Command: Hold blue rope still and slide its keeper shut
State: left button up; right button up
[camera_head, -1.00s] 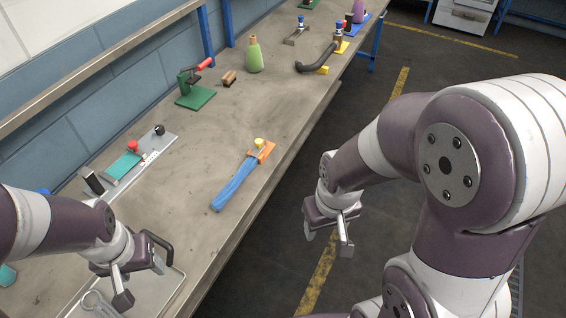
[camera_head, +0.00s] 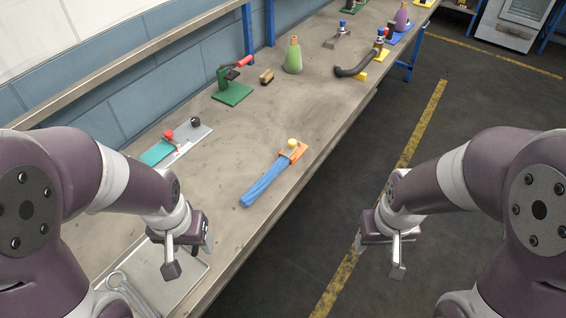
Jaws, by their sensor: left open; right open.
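The blue rope (camera_head: 266,182) lies on the bench near its front edge. My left gripper (camera_head: 188,262) is open and empty above the near part of the bench, nearer to me than the rope. My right gripper (camera_head: 382,252) is open and empty over the floor, right of the bench edge. Neither gripper touches the rope.
A grey tray (camera_head: 190,294) with wrenches lies below my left gripper. A teal and grey slide fixture (camera_head: 160,152), a green clamp stand (camera_head: 232,93), a green bottle (camera_head: 293,56) and a dark bent pipe (camera_head: 355,69) stand farther off. The bench around the rope is clear.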

aim_at(292, 147)
jog(key=l+u, duration=0.1)
jog(key=u, duration=0.7)
jog(key=i+l+u, duration=0.15)
jog(key=l+u, duration=0.2)
jog(key=l, duration=0.3)
jog(key=l+u, duration=0.35)
jog(key=l, duration=0.3)
jog(key=l+u, duration=0.35)
jog(key=l, duration=0.7)
jog(key=k+l, duration=0.1)
jog(key=l, duration=0.25)
